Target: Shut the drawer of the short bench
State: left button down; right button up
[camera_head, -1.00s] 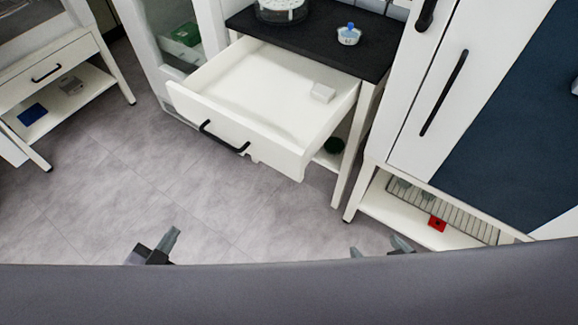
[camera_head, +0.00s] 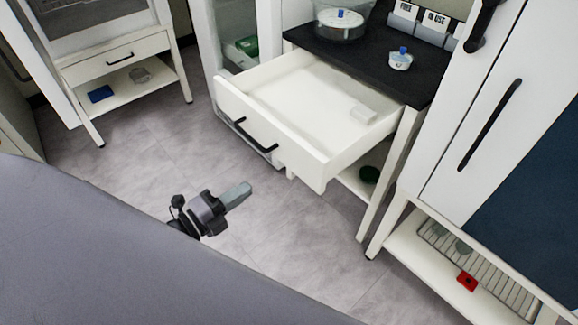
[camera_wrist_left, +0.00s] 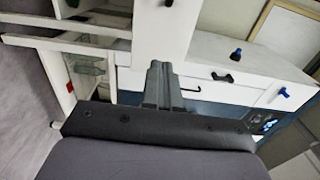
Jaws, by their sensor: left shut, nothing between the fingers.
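The short bench has a black top (camera_head: 385,62) and a white drawer (camera_head: 272,133) that stands pulled far out in the head view. My right gripper is not in view.
A glass vessel (camera_head: 340,24) and a small blue-capped dish (camera_head: 400,60) stand on the bench top. A tall white cabinet (camera_head: 475,95) stands at right, above a low shelf with a red item (camera_head: 467,281). Another bench (camera_head: 115,62) is at far left. The floor between is clear.

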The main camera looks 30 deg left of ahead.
aim_at(293, 159)
pick_arm(q)
jog(key=x, duration=1.2)
jog(key=shift+w+b, duration=0.15)
jog(key=shift+b, duration=0.2)
jog(key=shift+w+d, duration=0.1)
jog(key=shift+w, duration=0.05)
